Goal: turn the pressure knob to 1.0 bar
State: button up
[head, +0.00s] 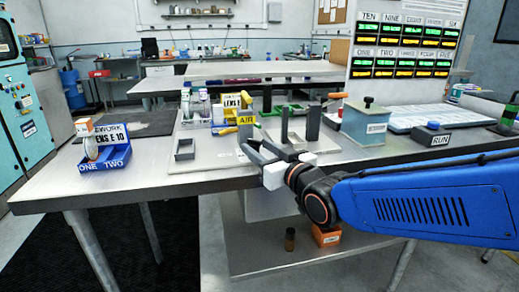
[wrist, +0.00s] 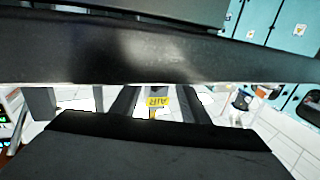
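No pressure knob or bar scale can be clearly made out. A yellow tag reading AIR (head: 245,120) stands behind my gripper in the head view. It also shows in the wrist view (wrist: 158,101), between the two dark fingers. My gripper (head: 258,147) is over the front middle of the bench, its dark fingers apart with nothing seen between them. In the wrist view my gripper (wrist: 157,92) is partly hidden by wide dark bars. A blue-grey box (head: 364,127) with a black knob-like top (head: 369,101) stands to the right; its label is too small to read.
A blue tray (head: 104,160) marked ONE and TWO sits at the bench's left. Dark uprights (head: 313,122) stand just behind my gripper. A RUN button box (head: 433,136) is at the right. A lower shelf (head: 262,252) holds a small brown bottle (head: 290,239) and an orange box (head: 326,236).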

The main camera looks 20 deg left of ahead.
jog(key=v, duration=1.7)
jog(key=shift+d, duration=0.25)
jog(key=shift+a, duration=0.15)
